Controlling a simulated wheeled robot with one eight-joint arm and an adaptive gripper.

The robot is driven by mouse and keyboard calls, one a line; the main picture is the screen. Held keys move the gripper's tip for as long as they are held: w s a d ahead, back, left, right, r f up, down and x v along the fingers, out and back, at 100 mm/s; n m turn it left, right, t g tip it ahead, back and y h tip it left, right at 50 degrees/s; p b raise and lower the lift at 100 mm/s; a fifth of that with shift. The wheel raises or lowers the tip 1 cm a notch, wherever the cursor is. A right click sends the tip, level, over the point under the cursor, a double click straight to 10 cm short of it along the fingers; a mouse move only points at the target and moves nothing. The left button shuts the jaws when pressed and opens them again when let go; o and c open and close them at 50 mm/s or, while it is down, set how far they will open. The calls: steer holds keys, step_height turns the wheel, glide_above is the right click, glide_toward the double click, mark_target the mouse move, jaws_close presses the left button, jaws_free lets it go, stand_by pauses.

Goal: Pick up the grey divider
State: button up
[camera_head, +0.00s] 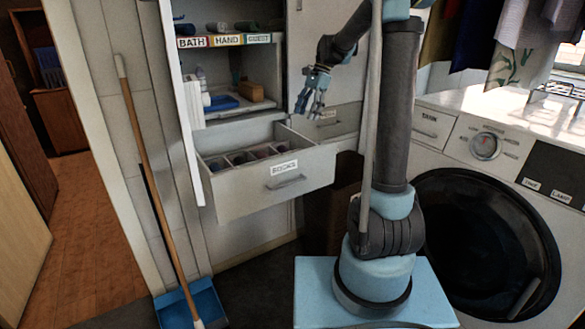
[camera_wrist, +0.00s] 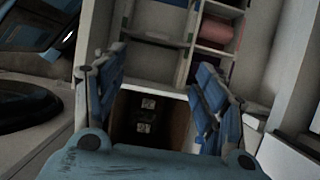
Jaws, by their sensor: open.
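The open drawer (camera_head: 262,192), with a paper label reading something like "SOCKS", sticks out of the cabinet. It is split into several compartments by thin greyish dividers (camera_head: 248,157), and rolled dark items lie between them. I cannot tell for sure which divider is the grey one. The compartments also show at the top of the wrist view, with a pinkish item (camera_wrist: 216,33) in one. My gripper (camera_head: 308,108) hangs above and to the right of the drawer, apart from it. Its two blue-grey fingers are spread in the wrist view (camera_wrist: 157,85), with nothing between them.
Above the drawer, a shelf holds a blue tray (camera_head: 221,103) and a tan block (camera_head: 251,91). A washing machine (camera_head: 490,190) stands at right. A wooden-handled broom (camera_head: 150,180) leans at left over a blue dustpan (camera_head: 190,305). A brown box (camera_wrist: 150,123) lies below.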

steer(key=shift+x, duration=8.4)
steer(key=shift+s+d, duration=0.1)
steer(key=shift+s, duration=0.1)
steer(key=shift+c, duration=0.2)
steer(key=c, duration=1.3)
